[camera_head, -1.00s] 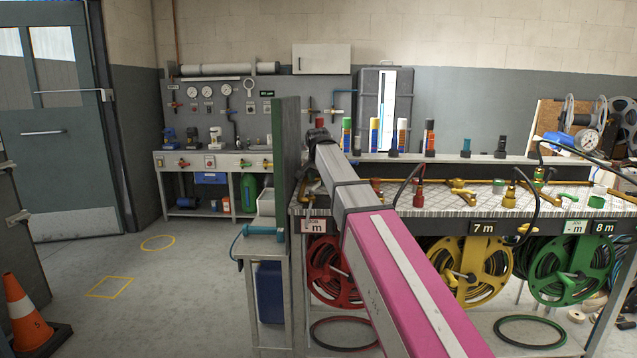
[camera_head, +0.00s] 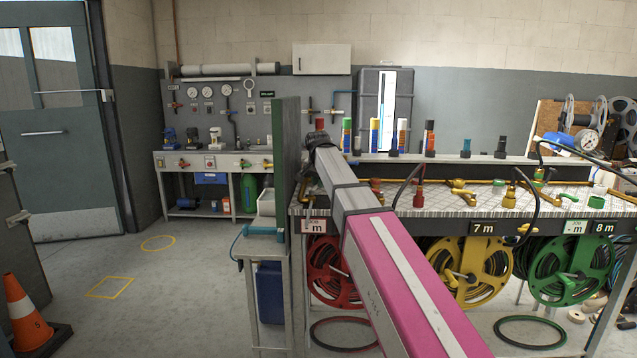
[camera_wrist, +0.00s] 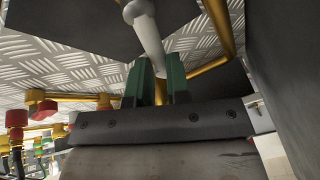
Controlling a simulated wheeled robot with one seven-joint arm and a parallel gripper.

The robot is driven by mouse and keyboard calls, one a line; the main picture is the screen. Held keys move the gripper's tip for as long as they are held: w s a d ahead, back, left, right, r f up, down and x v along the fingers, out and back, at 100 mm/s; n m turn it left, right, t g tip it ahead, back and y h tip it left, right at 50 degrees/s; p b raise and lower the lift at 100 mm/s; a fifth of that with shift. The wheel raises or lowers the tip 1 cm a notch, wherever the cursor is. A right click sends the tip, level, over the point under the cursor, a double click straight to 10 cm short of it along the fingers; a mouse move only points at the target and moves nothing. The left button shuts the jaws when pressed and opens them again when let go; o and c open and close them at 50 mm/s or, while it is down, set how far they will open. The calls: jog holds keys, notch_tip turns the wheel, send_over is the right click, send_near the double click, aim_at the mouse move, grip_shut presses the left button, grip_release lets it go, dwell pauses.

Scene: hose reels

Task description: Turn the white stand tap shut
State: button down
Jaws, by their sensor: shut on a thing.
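In the wrist view, the white stand tap's lever (camera_wrist: 149,36) is a pale bar with a rounded knob at its far end. My gripper (camera_wrist: 158,72) has green fingers, which stand on either side of the lever's lower part, and it is shut on the lever. The tap's body under the fingers is hidden. Brass pipe (camera_wrist: 219,27) runs just to the right of the lever. In the head view, my pink and grey arm reaches to the bench's left end and hides the tap and my gripper.
A tall dark green panel (camera_head: 287,165) stands close to the left of my arm's end. The treadplate bench (camera_head: 460,205) carries brass fittings and a red-based hose fitting (camera_head: 418,198). Red (camera_head: 333,272), yellow (camera_head: 470,270) and green (camera_head: 570,270) reels hang below.

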jog(key=m, duration=0.1)
jog(key=s+d+m+h, duration=0.1)
jog(key=m+h, duration=0.1)
jog(key=m, duration=0.1)
jog(key=shift+s+d+f, duration=0.25)
jog(key=c, duration=1.1)
grip_release()
jog(key=shift+w, duration=0.1)
jog(key=shift+r, duration=0.2)
jog(key=shift+a+r, duration=0.1)
jog(key=shift+r, duration=0.1)
jog(key=v, duration=0.6)
jog(key=shift+r, duration=0.4)
